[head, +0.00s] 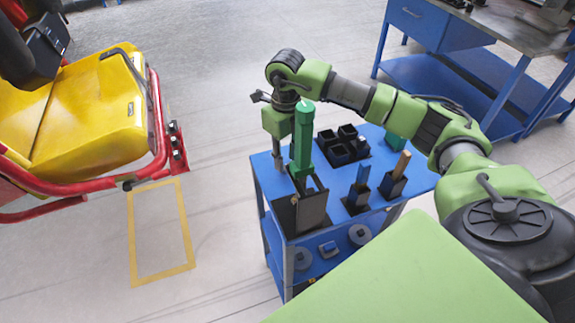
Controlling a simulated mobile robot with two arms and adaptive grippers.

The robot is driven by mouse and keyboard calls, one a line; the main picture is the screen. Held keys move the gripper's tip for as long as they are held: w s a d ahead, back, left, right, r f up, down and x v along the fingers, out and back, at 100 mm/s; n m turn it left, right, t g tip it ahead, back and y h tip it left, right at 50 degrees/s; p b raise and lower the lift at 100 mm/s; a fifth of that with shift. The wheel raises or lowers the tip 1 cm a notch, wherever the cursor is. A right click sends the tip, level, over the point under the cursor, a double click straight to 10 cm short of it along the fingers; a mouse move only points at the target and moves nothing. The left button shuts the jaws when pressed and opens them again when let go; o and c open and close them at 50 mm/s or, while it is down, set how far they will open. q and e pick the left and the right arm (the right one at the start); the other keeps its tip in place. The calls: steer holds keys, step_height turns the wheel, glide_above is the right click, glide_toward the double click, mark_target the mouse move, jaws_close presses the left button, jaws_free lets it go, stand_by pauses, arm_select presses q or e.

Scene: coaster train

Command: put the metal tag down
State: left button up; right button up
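I cannot pick out the metal tag in the head view; it is too small or hidden. The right gripper (279,160) is there, mostly hidden behind a tall green upright piece (302,140). Its fingertips do not show clearly, so I cannot tell whether it is open or holds anything. Below the green piece is a black open box (300,212) on the cart's top. My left gripper is not in view.
Black bins (345,143) and narrow black holders (392,185) stand on the cart top. Grey discs (360,235) lie on its lower shelf. A yellow seat with a red frame (95,110) is at left. A blue workbench (440,30) stands behind. Floor inside the yellow outline (160,232) is clear.

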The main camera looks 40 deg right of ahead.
steer(key=shift+w+f+p, duration=0.2)
steer(key=shift+f+p, duration=0.2)
steer(key=shift+f, duration=1.45)
jaws_close()
